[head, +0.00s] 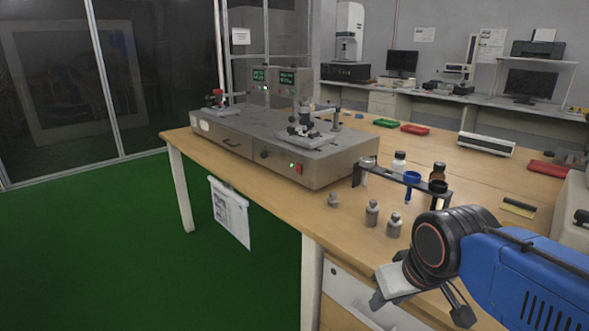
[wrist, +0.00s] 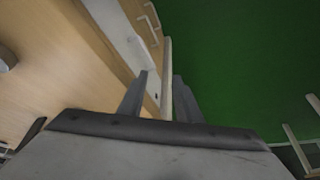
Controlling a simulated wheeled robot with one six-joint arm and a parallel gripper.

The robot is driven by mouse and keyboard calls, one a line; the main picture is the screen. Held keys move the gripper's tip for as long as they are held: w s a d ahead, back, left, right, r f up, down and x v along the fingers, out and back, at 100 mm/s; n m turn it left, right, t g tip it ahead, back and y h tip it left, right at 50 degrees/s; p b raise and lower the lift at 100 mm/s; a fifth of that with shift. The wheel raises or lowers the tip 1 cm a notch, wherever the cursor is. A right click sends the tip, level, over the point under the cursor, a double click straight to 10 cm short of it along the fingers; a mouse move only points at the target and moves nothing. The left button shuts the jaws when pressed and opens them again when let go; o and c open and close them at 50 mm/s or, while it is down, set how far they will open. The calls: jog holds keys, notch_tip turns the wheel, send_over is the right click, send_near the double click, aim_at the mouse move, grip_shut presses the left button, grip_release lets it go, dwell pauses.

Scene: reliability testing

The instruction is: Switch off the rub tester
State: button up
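The rub tester (head: 330,172) is a wide grey box on the wooden table in the head view, with metal rubbing fixtures on top. My gripper (head: 418,303) is at the lower right, low by the table's front edge, well apart from the tester. In the wrist view my gripper (wrist: 162,84) shows two spread fingers with nothing held between them. The tester is not in the wrist view.
Metal weights (head: 371,213) stand near the table's front edge, between my gripper and the tester. A dark rack (head: 408,180) with bottles is behind them. A paper sheet (head: 230,214) hangs at the table's front. The green floor (head: 120,250) at left is clear.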

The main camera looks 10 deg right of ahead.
jog(key=shift+w+d, duration=0.1)
jog(key=shift+w, duration=0.2)
jog(key=shift+c, duration=0.7)
